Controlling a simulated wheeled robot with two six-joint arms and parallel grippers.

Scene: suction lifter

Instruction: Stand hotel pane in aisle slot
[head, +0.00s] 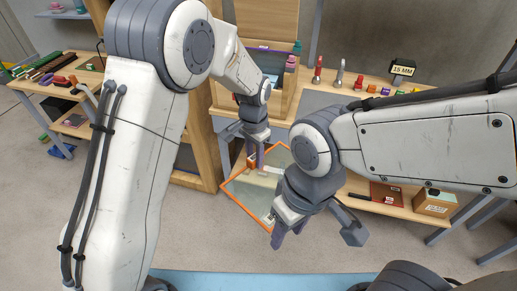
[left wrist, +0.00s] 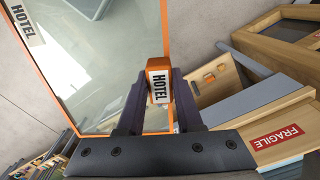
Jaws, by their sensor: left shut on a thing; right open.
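The hotel pane (head: 236,189) is a clear sheet with an orange border, held tilted in the middle of the head view. It fills the upper left of the left wrist view (left wrist: 100,60), with a HOTEL label in its corner. My left gripper (head: 256,158) is shut on an orange block (left wrist: 158,85) labelled HOTEL at the pane's edge. My right gripper (head: 288,230) is open, over the pane's near corner in the head view; I cannot tell whether it touches. I cannot make out which slot is the aisle slot.
A wooden cabinet (head: 201,130) stands behind the pane. A bench at the back right carries red and grey tools and a 15 MM sign (head: 402,69). A lower shelf holds a wooden box (head: 435,203). A side table (head: 60,95) stands left. Floor is clear at lower left.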

